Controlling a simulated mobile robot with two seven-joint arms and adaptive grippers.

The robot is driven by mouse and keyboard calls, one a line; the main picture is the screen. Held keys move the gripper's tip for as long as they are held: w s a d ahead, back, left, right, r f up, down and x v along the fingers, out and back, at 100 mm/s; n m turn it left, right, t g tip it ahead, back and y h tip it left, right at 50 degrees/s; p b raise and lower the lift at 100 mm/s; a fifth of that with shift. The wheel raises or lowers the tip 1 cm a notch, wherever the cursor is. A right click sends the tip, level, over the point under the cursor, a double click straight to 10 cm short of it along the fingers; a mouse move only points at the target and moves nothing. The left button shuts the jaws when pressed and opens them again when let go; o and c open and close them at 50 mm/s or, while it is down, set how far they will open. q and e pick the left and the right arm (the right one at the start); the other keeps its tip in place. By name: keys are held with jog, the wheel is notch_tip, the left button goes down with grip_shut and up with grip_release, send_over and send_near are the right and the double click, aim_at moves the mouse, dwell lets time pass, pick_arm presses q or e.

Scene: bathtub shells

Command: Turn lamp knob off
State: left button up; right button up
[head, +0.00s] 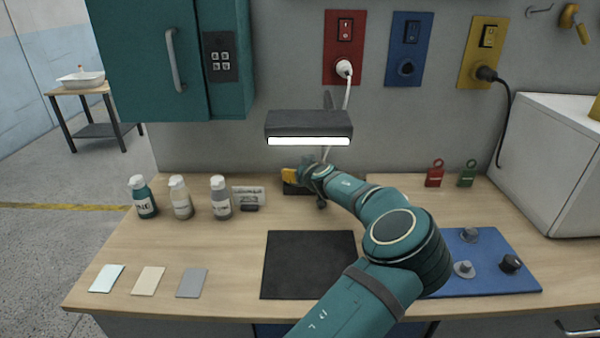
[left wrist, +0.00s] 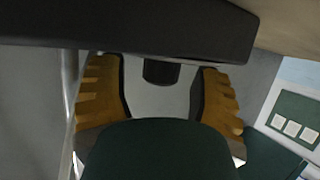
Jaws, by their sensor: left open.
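The desk lamp has a dark rectangular head (head: 308,124), and its white strip (head: 308,141) is glowing. Its dark base (head: 291,188) sits at the back of the bench, partly hidden by my left gripper (head: 293,177). In the left wrist view, a short dark cylindrical knob (left wrist: 161,72) sticks out below a dark bar that looks like the lamp's base (left wrist: 130,32). My left gripper's yellow fingers (left wrist: 162,98) stand open on either side of the knob, with a visible gap on each side. My right gripper is not in view.
Several bottles (head: 181,197) and a small sign (head: 249,196) stand left of the gripper. A black mat (head: 290,265) and a blue board with knobs (head: 490,280) lie in front. A white plug's cord (head: 346,92) runs down behind the lamp. A teal cabinet (head: 150,60) hangs upper left.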

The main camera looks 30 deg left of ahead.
pick_arm(q)
jog(key=shift+o, duration=0.2)
grip_shut()
jog(key=shift+n+y, duration=0.3)
jog(key=n+g+y, duration=0.1)
jog(key=n+g, duration=0.3)
jog(key=g, duration=0.1)
jog(key=shift+w+y, duration=0.15)
jog(key=shift+y, duration=0.25)
jog(key=shift+n+g, duration=1.9)
jog(key=shift+g, duration=0.2)
jog(key=shift+n+g, duration=0.4)
